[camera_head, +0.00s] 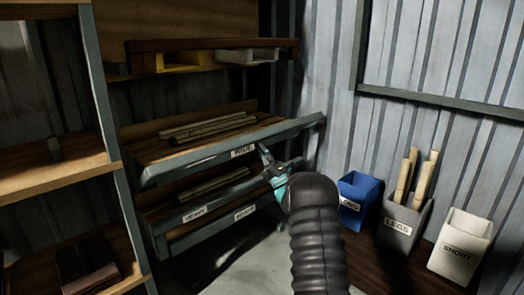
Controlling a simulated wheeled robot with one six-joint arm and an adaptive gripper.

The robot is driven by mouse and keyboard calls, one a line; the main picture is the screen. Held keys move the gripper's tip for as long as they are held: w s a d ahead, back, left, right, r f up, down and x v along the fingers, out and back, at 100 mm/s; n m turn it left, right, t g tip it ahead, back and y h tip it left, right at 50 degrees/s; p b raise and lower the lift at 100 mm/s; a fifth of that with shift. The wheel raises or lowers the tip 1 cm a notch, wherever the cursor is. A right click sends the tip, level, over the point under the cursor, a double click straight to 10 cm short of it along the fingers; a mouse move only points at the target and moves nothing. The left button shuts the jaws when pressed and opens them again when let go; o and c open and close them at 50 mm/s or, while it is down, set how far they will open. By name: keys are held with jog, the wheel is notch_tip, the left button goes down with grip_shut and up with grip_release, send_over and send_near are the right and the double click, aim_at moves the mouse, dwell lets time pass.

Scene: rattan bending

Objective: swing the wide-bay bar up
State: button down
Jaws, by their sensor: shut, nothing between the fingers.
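The wide-bay bar (200,160) is a grey-green rail running along the front of a wooden shelf. A white "WIDE" label (243,151) sits on it, right of its middle. Several rattan poles (207,127) lie on the shelf behind the bar. My gripper (264,150) is shut and empty, just right of the label, in front of the bar's lower edge. I cannot tell whether its fingertips touch the bar. My arm hides part of the area below and right of the gripper.
A lower bay (208,188) holds more poles and has a "HEAVY" label (194,214). On the right stand a blue "LONG" bin (358,193), a grey "LEGS" bin (402,224) with several poles and a white "SHORT" bin (460,249). Wooden shelves (60,172) stand at left.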

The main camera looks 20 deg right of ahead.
aim_at(259, 139)
jog(key=shift+w+a+r, duration=0.1)
jog(key=shift+w+r, duration=0.15)
jog(key=shift+r, duration=0.5)
jog(key=shift+w+a+r, duration=0.1)
jog(key=shift+w+r, duration=0.15)
jog(key=shift+r, duration=0.5)
jog(key=shift+w, duration=0.1)
